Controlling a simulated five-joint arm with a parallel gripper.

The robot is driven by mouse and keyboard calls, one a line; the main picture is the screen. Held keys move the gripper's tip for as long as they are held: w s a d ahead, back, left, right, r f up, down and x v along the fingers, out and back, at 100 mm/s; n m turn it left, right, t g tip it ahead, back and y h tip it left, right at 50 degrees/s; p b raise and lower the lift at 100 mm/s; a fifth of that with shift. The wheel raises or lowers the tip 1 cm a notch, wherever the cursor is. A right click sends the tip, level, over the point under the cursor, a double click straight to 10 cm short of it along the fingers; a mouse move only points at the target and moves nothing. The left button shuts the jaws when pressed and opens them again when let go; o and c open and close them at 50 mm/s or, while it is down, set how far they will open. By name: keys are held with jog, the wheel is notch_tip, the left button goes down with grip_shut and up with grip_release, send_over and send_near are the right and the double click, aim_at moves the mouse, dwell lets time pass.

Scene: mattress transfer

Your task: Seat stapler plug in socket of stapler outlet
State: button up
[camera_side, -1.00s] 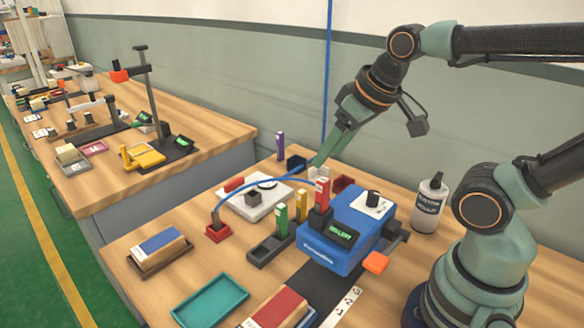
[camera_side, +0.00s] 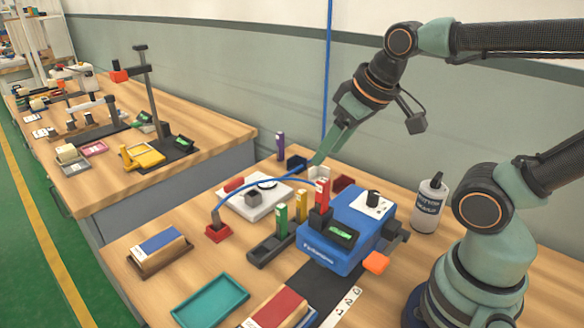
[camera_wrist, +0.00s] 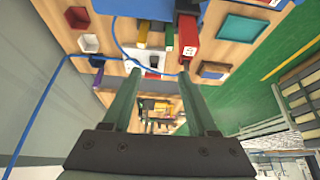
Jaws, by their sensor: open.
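A blue cable (camera_side: 247,187) arches from a small red block (camera_side: 217,232) on the table to the area by my fingertips. I cannot tell which end carries the stapler plug. The blue stapler machine (camera_side: 330,250) stands in the table's middle. My gripper (camera_side: 316,163) is low behind it. In the wrist view my gripper (camera_wrist: 160,80) has its fingers wide apart with nothing clamped. The cable (camera_wrist: 120,42) passes beyond the fingertips there.
Green (camera_side: 282,220), yellow (camera_side: 301,205) and red (camera_side: 322,192) sticks stand close in front of my gripper. A purple stick (camera_side: 280,146) is at the back. A white bottle (camera_side: 430,203) stands right. A teal tray (camera_side: 210,300) lies at the front.

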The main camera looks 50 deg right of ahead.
jog(key=w+a+r+n+g, duration=0.1)
jog(key=w+a+r+n, duration=0.15)
jog(key=w, duration=0.35)
jog(key=n+g, duration=0.5)
jog(key=n, duration=0.7)
send_over(214, 211)
notch_tip(214, 211, down, 12)
jog(key=f, duration=0.1)
notch_tip(214, 211, down, 11)
grip_shut()
